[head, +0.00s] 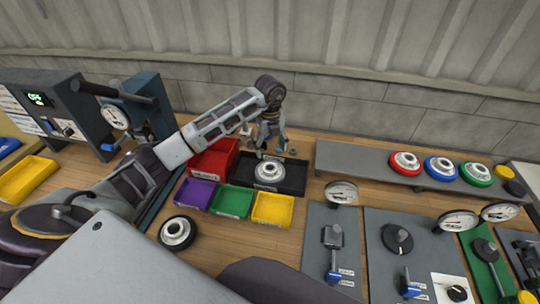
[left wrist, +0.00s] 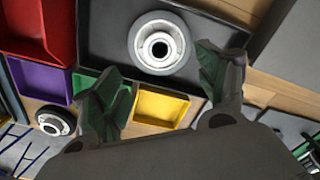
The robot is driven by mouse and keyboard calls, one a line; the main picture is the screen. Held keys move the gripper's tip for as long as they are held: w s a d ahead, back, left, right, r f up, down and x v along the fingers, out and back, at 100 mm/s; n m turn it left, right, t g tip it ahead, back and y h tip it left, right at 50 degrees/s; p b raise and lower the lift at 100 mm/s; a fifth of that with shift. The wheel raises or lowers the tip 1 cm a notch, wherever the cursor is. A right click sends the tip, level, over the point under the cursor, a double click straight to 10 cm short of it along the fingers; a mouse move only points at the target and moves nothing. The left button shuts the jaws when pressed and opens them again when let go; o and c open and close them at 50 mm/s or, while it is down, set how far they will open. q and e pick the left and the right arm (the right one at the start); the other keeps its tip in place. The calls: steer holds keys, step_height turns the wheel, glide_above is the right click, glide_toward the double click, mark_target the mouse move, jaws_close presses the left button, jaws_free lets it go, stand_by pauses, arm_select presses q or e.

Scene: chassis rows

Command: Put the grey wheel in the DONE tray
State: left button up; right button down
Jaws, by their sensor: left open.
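The grey wheel (head: 269,172), with a pale rim and a dark centre hole, lies flat in the black tray (head: 296,186). I cannot read that tray's label. In the left wrist view the wheel (left wrist: 160,43) rests inside the black tray (left wrist: 97,20). My left gripper (head: 268,143) is open and empty above the tray, apart from the wheel. In the left wrist view its two fingers (left wrist: 155,75) are spread just below the wheel in the picture. My right gripper is not in view.
Red (head: 212,160), purple (head: 197,193), green (head: 233,201) and yellow (head: 272,209) bins stand beside the black tray. A black-tyred wheel (head: 177,233) lies on the wooden table. A grey shelf (head: 345,158) holds red, blue and green wheels. Panels with gauges stand at right.

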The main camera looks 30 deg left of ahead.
arm_select(q)
steer(key=shift+r, duration=0.9)
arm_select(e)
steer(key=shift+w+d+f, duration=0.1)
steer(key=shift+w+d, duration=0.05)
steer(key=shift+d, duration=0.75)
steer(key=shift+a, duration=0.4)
arm_select(q)
steer(key=shift+s+f, duration=0.1)
